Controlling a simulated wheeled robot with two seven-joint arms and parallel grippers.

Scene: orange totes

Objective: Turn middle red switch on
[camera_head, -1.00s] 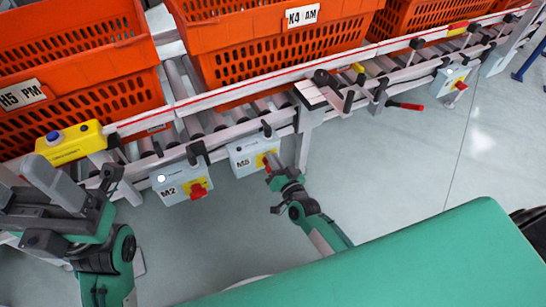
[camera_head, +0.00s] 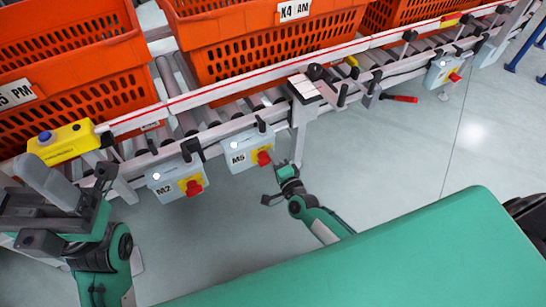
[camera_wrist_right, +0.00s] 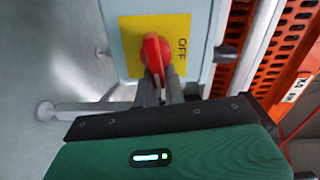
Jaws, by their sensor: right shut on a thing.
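The middle switch box, marked M5 (camera_head: 236,146), hangs under the conveyor rail in the head view, with a red switch (camera_head: 264,157) on a yellow plate. In the right wrist view the red switch (camera_wrist_right: 154,55) stands over a yellow plate (camera_wrist_right: 178,28) reading OFF. My right gripper (camera_wrist_right: 160,88) is shut on the red switch's handle, its fingers at the handle's lower end. In the head view my right gripper (camera_head: 279,181) is just below and right of this box; its fingertips are hard to make out. My left gripper (camera_head: 80,190) is at the left edge; its opening is unclear.
Box M2 (camera_head: 165,183) with its own red switch (camera_head: 194,187) hangs to the left. Another box (camera_head: 440,72) hangs far right. A yellow box (camera_head: 62,143) sits on the rail near my left gripper. Orange totes (camera_head: 270,62) line the conveyor.

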